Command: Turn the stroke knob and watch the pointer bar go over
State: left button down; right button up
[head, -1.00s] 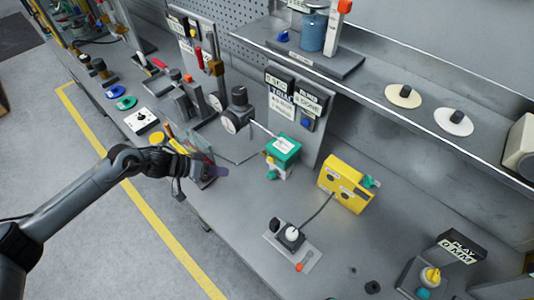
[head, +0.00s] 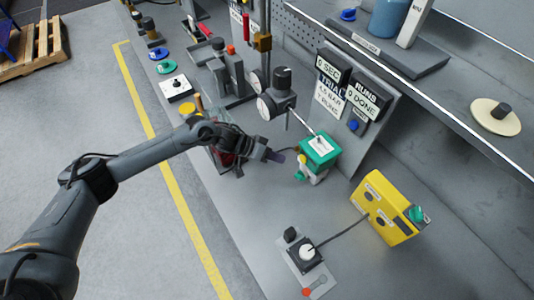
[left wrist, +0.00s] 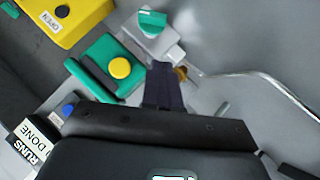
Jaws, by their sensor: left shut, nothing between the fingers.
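A green-topped valve actuator (head: 319,149) with a white label stands on the bench. In the left wrist view its green body (left wrist: 92,62) carries a round yellow knob (left wrist: 120,68). A green knob (left wrist: 152,22) sits on the pale valve body beside it; this also shows low on the unit in the head view (head: 300,175). I cannot tell for sure which is the stroke knob, and I cannot make out the pointer bar. My left gripper (head: 279,156) is shut and empty, just left of the unit. In the wrist view its fingertips (left wrist: 162,70) appear beside the valve body. My right gripper is not in view.
A yellow box (head: 385,205) with a green knob stands to the right. A pale-knobbed control on a plate (head: 305,257) is in front. A placard panel (head: 343,92) stands behind, and a gauge on a stand (head: 276,98) is at back left. The shelf edge runs above.

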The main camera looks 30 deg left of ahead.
aim_at(300, 177)
pick_arm(q)
jog(key=d+f, duration=0.1)
jog(key=f, duration=0.1)
jog(key=w+d+f, duration=0.1)
jog(key=d, duration=0.1)
jog(key=shift+d+f, duration=0.25)
jog(key=shift+f, duration=0.1)
jog(key=shift+s+d+f, duration=0.2)
jog(key=shift+d+f, duration=0.2)
jog(key=shift+f, duration=0.35)
